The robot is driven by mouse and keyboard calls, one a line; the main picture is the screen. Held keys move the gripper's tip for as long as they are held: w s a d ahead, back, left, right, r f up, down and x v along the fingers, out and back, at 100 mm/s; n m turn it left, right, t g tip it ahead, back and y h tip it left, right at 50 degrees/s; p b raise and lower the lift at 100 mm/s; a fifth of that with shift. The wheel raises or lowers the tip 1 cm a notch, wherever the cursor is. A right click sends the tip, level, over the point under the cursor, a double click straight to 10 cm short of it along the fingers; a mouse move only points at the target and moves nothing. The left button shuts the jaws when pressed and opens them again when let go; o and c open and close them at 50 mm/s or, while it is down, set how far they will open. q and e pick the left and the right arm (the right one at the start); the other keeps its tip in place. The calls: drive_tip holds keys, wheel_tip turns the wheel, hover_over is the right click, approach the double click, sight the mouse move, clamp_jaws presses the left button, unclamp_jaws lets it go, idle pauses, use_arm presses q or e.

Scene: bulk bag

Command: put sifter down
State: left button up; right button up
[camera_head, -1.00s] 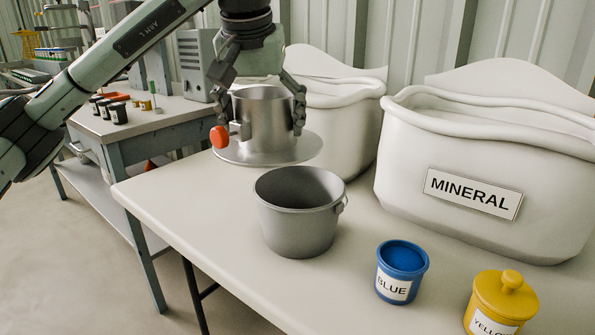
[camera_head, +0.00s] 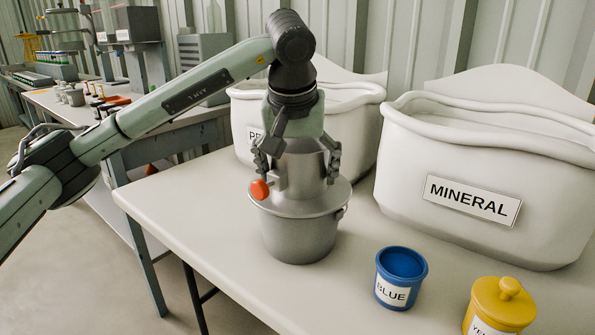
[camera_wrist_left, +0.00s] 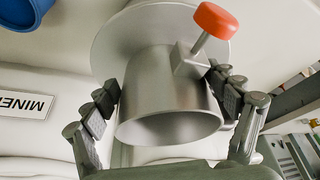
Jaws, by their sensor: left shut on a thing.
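The sifter (camera_head: 303,165) is a grey metal cylinder with a wide flange and a red knob (camera_head: 260,190) on its side. My left gripper (camera_head: 298,165) is shut on the sifter's cylinder from above, one finger on each side. The sifter is over the grey metal pot (camera_head: 300,238), its flange covering the pot's mouth. I cannot tell whether the flange touches the rim. In the left wrist view the sifter (camera_wrist_left: 165,95) sits between the two fingers, its open end towards the camera. My right gripper is not in view.
A white bag marked MINERAL (camera_head: 480,175) stands at the back right, and another white bag (camera_head: 245,110) stands behind my gripper. A blue cup (camera_head: 402,262) and a yellow lidded jar (camera_head: 503,300) stand at the front right. The white table (camera_head: 190,205) is clear left of the pot.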

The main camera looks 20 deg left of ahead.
sight(297, 153)
use_arm(q)
drive_tip(key=shift+f, duration=0.1)
drive_tip(key=shift+f, duration=0.15)
drive_tip(key=o, duration=1.4)
drive_tip(key=shift+r, duration=0.55)
drive_tip(key=v, duration=0.7)
drive_tip(key=shift+s+r, duration=0.1)
drive_tip(key=shift+r, duration=0.1)
drive_tip(key=shift+p+v, duration=0.35)
drive_tip(key=shift+v, duration=1.65)
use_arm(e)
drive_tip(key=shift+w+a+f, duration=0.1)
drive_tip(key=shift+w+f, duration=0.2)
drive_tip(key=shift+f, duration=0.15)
